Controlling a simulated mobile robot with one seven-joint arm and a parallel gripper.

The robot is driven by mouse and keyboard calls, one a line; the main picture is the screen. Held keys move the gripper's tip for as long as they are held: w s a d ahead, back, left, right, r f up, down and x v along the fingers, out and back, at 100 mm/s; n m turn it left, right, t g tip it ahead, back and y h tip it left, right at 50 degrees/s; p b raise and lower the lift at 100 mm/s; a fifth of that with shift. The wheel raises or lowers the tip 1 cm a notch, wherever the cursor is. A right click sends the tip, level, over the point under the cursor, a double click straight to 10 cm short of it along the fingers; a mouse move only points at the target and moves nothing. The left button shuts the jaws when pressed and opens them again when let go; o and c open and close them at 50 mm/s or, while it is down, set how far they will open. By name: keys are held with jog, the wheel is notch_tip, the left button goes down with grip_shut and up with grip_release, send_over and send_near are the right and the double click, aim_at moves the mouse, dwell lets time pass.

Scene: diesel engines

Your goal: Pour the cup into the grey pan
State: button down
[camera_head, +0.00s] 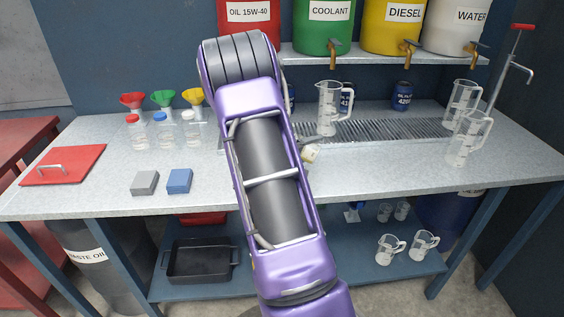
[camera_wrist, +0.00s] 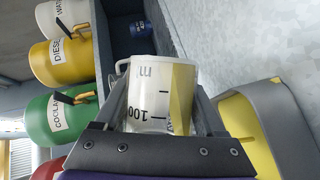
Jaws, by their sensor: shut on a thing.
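My gripper (camera_wrist: 165,122) is shut on a clear measuring cup (camera_wrist: 148,85) with black marks. The cup has a yellow band along one side in the wrist view. In the head view, a small part of the cup (camera_head: 310,154) shows just right of my arm, over the counter, and it looks tilted. My arm hides most of my gripper there. At the right of the wrist view, beside the cup, is a grey-walled pan (camera_wrist: 230,101) with yellow inside, partly cut off by the frame. My arm hides that spot in the head view.
A clear jug (camera_head: 329,108) stands behind the cup near the drain grate (camera_head: 390,130). Two more jugs (camera_head: 466,140) stand at the right. Bottles with funnels (camera_head: 163,130) and two blocks (camera_head: 162,182) are at the left. A dark tray (camera_head: 200,262) is on the lower shelf.

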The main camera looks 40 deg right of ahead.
jog(key=shift+w+a+f+n+p, duration=0.25)
jog(key=shift+w+n+p, duration=0.25)
jog(key=shift+p, duration=0.45)
dwell(0.3)
jog(key=shift+w+a+r+n+g+h+p, duration=0.15)
jog(key=shift+r+n+g+h+p, duration=0.15)
jog(key=shift+r+n+h+p, duration=0.35)
dwell(0.9)
jog(key=shift+f+n, duration=0.3)
jog(key=shift+n, duration=0.05)
dwell(0.4)
